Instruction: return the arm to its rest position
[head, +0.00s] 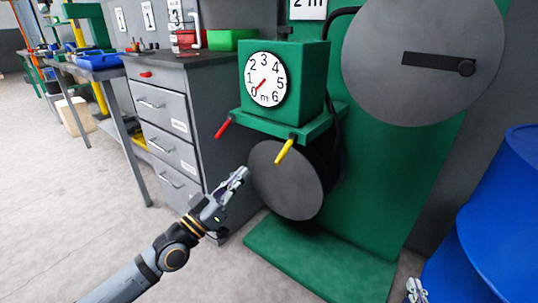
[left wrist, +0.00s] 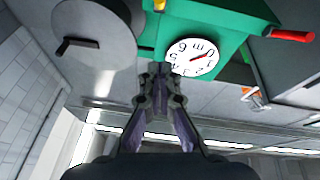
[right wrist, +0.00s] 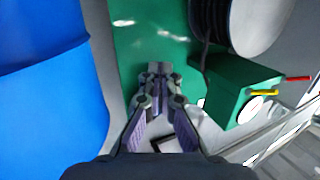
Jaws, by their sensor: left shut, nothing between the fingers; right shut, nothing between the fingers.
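My left gripper (head: 238,179) comes in from the lower left in the head view. It is shut and empty, in front of the grey disc below the green machine and apart from the red and yellow levers as far as I can tell. It also shows shut in the left wrist view (left wrist: 160,80). My right gripper (head: 416,290) shows only as a tip at the bottom edge of the head view, beside the blue barrel. In the right wrist view it is shut and empty (right wrist: 157,72). Most of my right arm is hidden.
The green machine (head: 312,70) has a dial (head: 265,79), a red lever (head: 222,128), a yellow lever (head: 286,149) and a large grey disc (head: 420,55). A blue barrel (head: 510,220) stands at right. A grey drawer cabinet (head: 165,125) stands left. The floor (head: 60,220) is clear at lower left.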

